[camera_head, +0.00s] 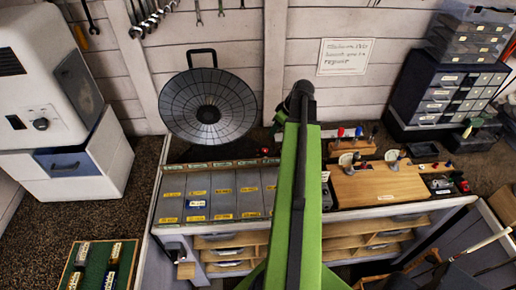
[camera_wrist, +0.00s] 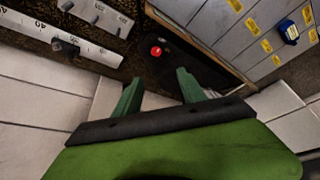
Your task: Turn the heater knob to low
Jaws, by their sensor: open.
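A white appliance (camera_head: 45,75) stands at the far left in the head view, with a round black knob (camera_head: 40,124) and a small dial mark on its front. I cannot read the knob's setting. A round dark dish-shaped unit (camera_head: 180,100) with a black centre and top handle stands against the wall; I cannot tell which is the heater. My gripper (camera_wrist: 157,82) is open and empty in the wrist view. Its green fingers point toward a dark strip with a red button (camera_wrist: 156,51), apart from it. In the head view my arm hides the gripper.
A white scale bar with a dark knob (camera_wrist: 66,48) lies at the upper left of the wrist view. Grey bins with yellow labels (camera_head: 225,190) fill the bench middle. A wooden board (camera_head: 375,185) and drawer cabinet (camera_head: 450,95) are at right. A green tray (camera_head: 100,265) is at front left.

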